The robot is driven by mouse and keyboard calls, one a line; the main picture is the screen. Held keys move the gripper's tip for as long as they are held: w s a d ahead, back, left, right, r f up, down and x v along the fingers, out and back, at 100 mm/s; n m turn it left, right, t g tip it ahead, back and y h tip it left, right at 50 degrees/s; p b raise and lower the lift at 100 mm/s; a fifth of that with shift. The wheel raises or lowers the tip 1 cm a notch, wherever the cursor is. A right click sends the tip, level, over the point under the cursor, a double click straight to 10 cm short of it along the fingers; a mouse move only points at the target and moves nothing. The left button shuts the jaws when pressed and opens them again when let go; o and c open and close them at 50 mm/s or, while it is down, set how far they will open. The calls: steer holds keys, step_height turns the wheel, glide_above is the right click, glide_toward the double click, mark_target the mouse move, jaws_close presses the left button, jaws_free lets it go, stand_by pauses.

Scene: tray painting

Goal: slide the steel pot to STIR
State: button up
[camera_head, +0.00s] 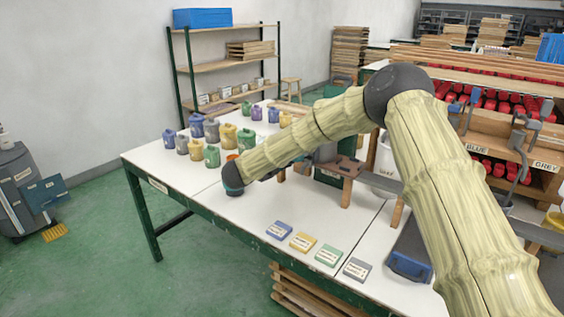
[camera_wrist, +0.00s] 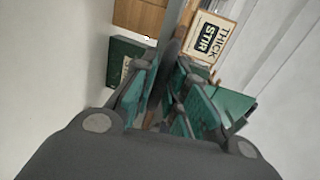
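I cannot pick out the steel pot in either view. A sign reading THICK STIR (camera_wrist: 213,42) shows at the upper right of the wrist view, just beyond my fingers. My gripper (camera_wrist: 167,72) has teal-padded fingers on both sides of a narrow dark grey bar (camera_wrist: 182,25). The view does not show whether the pads press on this bar or what it belongs to. In the head view my forearm hides most of the gripper.
A grey rail on wooden posts (camera_head: 347,192) crosses the white table (camera_head: 265,215). Coloured jugs (camera_head: 212,156) stand at the left, and four labelled tiles (camera_head: 303,241) lie near the front edge. A white bucket (camera_head: 385,160) stands behind the rail. The front left table is clear.

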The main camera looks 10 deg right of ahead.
steer(key=shift+o, duration=1.1)
steer(key=shift+w+a+f, duration=0.1)
steer(key=shift+w, duration=0.05)
steer(key=v, duration=1.2)
